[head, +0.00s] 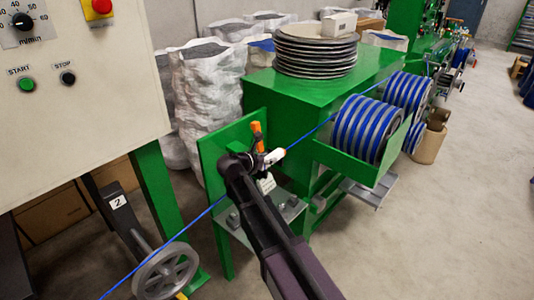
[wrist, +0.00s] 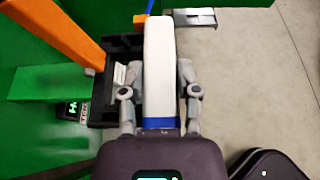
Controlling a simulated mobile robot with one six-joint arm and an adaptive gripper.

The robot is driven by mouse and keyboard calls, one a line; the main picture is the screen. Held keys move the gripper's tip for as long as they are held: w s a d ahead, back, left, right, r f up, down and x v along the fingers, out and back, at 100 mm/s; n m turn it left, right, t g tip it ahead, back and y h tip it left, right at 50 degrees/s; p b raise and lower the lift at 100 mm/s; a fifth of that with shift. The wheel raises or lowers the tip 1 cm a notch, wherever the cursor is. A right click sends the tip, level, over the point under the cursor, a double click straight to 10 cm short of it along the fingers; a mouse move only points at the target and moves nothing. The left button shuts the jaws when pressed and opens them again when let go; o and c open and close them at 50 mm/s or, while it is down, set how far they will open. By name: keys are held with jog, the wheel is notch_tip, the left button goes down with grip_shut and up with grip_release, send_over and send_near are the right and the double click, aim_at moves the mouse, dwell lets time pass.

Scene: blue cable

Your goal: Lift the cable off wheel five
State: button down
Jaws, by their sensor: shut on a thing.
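The blue cable (head: 160,245) runs from the lower left up behind my gripper, then on to the blue-wound drums. In the wrist view a short piece of blue cable (wrist: 150,6) shows at the top. My gripper (head: 268,160) is at the green stand, beside an orange lever (head: 258,135). In the wrist view my gripper (wrist: 158,92) is shut on a long white piece (wrist: 158,60) with a blue strip at its near end. I cannot tell whether that strip is cable. I cannot make out a wheel marked five; a grey wheel (head: 165,272) stands lower left near a "2" label.
A black fixture (wrist: 105,90) and the orange lever (wrist: 60,30) stand close left of my gripper. Blue-striped drums (head: 365,128) sit in a green guard at right. A control panel (head: 75,95) fills the upper left.

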jog(key=s+d+r, duration=0.1)
jog(key=s+d, duration=0.1)
jog(key=s, duration=1)
jog(key=shift+p, duration=0.45)
jog(key=shift+s, duration=0.25)
